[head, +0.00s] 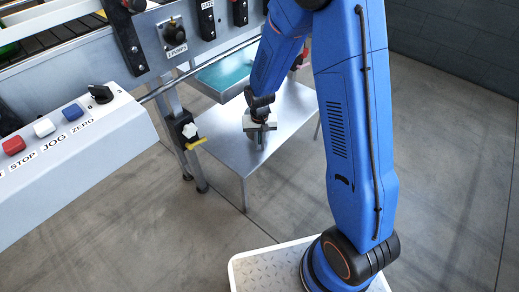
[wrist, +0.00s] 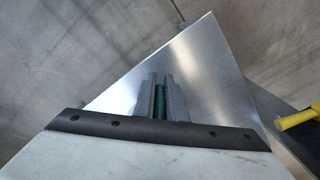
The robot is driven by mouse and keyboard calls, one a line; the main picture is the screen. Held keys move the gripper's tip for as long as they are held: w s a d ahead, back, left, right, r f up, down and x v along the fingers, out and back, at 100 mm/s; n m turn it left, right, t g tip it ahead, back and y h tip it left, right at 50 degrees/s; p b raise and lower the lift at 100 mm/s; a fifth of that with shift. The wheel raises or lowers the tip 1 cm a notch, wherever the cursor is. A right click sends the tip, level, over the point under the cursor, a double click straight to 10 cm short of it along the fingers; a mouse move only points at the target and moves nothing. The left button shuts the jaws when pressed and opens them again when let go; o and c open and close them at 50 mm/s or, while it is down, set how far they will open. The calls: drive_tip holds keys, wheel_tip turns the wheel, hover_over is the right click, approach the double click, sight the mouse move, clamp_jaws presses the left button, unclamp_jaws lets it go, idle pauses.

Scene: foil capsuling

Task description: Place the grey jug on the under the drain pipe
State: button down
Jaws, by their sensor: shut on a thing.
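My gripper (head: 260,143) is low over a bare metal table (head: 222,150), its fingers pointing down. In the wrist view its two grey fingers (wrist: 161,82) are closed on a thin dark green piece (wrist: 160,102). I cannot tell whether that piece is part of the grey jug; no whole jug can be made out in either view. A valve with a yellow lever (head: 195,144) is on the machine's leg, left of the table; the lever also shows at the right of the wrist view (wrist: 298,118). I cannot make out a drain pipe opening.
A teal-floored tray (head: 228,74) is behind the table, under the machine. A sloping control panel (head: 65,140) with buttons juts out at the left. Machine legs (head: 190,165) stand close to the table's left edge. The floor (head: 440,130) at right is clear.

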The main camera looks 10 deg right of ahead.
sight(260, 155)
drive_tip(key=shift+f, duration=1.9)
drive_tip(key=shift+f, duration=0.1)
drive_tip(key=c, duration=1.8)
unclamp_jaws()
